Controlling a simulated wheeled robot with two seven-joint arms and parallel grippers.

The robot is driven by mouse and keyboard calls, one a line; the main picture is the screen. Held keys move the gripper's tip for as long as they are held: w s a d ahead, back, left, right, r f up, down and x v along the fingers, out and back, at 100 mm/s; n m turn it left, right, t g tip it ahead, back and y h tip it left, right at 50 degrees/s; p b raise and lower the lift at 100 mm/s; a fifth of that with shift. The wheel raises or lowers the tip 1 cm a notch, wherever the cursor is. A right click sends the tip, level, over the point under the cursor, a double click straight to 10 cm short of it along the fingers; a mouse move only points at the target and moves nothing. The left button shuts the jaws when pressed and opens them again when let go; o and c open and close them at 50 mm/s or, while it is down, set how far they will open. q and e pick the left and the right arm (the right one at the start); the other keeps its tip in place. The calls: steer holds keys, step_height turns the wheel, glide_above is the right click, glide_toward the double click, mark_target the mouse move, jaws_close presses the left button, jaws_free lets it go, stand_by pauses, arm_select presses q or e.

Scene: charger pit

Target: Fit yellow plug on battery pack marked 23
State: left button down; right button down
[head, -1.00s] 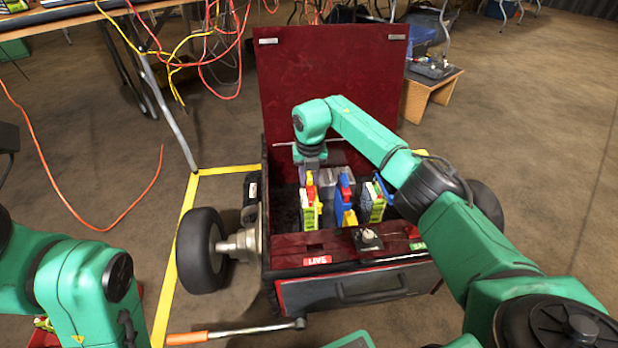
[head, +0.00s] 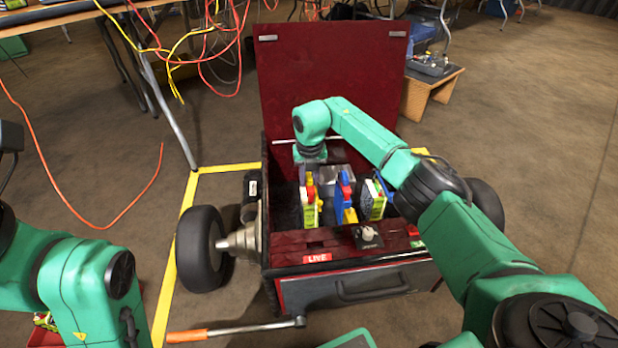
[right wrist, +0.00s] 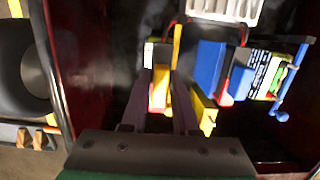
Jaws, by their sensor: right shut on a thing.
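My right gripper (right wrist: 160,100) reaches down into the red chest; in the head view its fingers are partly hidden at the left pack. In the right wrist view it is shut on a yellow piece with red (right wrist: 160,88), which looks like the yellow plug. A green-and-yellow battery pack (head: 311,212) stands at the left, a blue one with yellow (head: 345,200) in the middle, a white-and-green one (head: 373,203) at the right. Another yellow part (right wrist: 204,112) is right of the fingers. No number 23 is readable. My left gripper is out of view.
The chest's open lid (head: 330,90) stands behind the packs. A front ledge (head: 325,240) carries a dark knob unit (head: 368,237) and a LIVE label (head: 317,258). A wheel (head: 201,252) is at the left. An orange-handled bar (head: 235,330) lies in front.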

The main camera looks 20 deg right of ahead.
steer(key=shift+f+b, duration=0.4)
steer(key=shift+f, duration=0.65)
steer(key=c, duration=0.6)
jaws_free()
